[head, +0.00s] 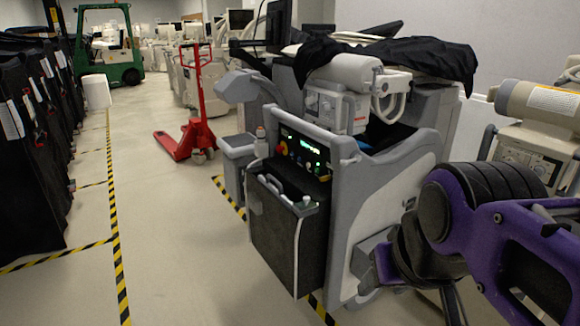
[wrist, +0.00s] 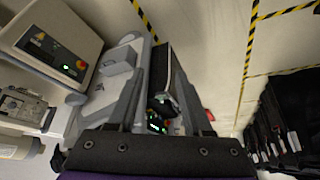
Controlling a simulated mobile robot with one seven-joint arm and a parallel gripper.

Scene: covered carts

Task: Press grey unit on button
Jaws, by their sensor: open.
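The grey unit (head: 390,190) stands right of centre in the head view. Its sloped dark control panel (head: 303,152) has green lit buttons, a red button and a yellow spot. In the wrist view the green lights (wrist: 157,126) show between my fingers, partly hidden by the gripper. My gripper (wrist: 160,82) is open and empty, its two dark fingers reaching away from the wrist. In the head view my purple arm is at lower right, beside the unit and apart from the panel. I cannot tell the exact gap from fingertips to button.
Another pale unit (wrist: 58,40) with a red button is at upper left in the wrist view. A red pallet jack (head: 200,125) and a green forklift (head: 108,55) stand farther back. Black covered carts (head: 30,150) line the left. The striped floor aisle (head: 165,215) is clear.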

